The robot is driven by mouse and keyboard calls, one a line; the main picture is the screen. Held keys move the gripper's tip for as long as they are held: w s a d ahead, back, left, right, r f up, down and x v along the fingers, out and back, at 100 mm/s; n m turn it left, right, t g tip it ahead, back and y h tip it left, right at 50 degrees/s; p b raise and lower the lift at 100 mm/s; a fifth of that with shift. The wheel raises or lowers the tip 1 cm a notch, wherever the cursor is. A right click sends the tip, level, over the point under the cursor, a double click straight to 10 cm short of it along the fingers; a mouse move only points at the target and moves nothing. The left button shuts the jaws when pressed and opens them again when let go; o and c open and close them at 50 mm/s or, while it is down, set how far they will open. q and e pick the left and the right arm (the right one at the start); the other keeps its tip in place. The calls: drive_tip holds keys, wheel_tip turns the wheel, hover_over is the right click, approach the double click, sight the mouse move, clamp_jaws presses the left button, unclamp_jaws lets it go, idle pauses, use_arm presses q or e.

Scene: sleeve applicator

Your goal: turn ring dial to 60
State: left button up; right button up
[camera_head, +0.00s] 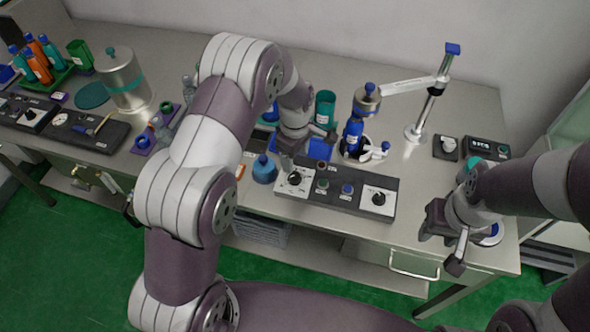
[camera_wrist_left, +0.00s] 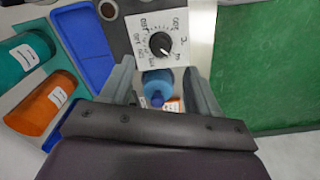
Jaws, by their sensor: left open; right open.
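A dark control box (camera_head: 335,192) sits near the table's front edge. It has a white dial plate with a black knob (camera_head: 295,178) at its left end and another black knob (camera_head: 378,199) at its right end. In the left wrist view, one dial's black knob (camera_wrist_left: 161,43) shows on a white plate with printed marks around it; the marks are too small to read surely. My left gripper (camera_head: 303,150) is open over the left end of the box, its fingers (camera_wrist_left: 160,78) apart and short of the knob. My right gripper (camera_head: 445,240) is open and empty at the right front.
A blue flask (camera_head: 264,169) stands left of the box and shows between my left fingers in the wrist view. A blue tray (camera_head: 317,150) lies behind the box. A stand with an arm (camera_head: 433,98) and a small display box (camera_head: 487,148) are at the right.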

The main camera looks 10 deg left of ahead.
use_arm(q)
wheel_tip(320, 180, up, 5)
idle(0.6)
drive_tip(key=s+a+r+m, duration=0.2)
drive_tip(key=s+r+m, duration=0.1)
drive_tip(key=s+m, duration=0.4)
drive_tip(key=s+a+r+m+t, duration=0.1)
drive_tip(key=s+a+r+m, duration=0.1)
drive_tip(key=s+m, duration=0.5)
drive_tip(key=s+r, duration=0.1)
drive_tip(key=s, duration=0.4)
drive_tip(key=shift+s+a, duration=0.2)
drive_tip(key=shift+s, duration=0.05)
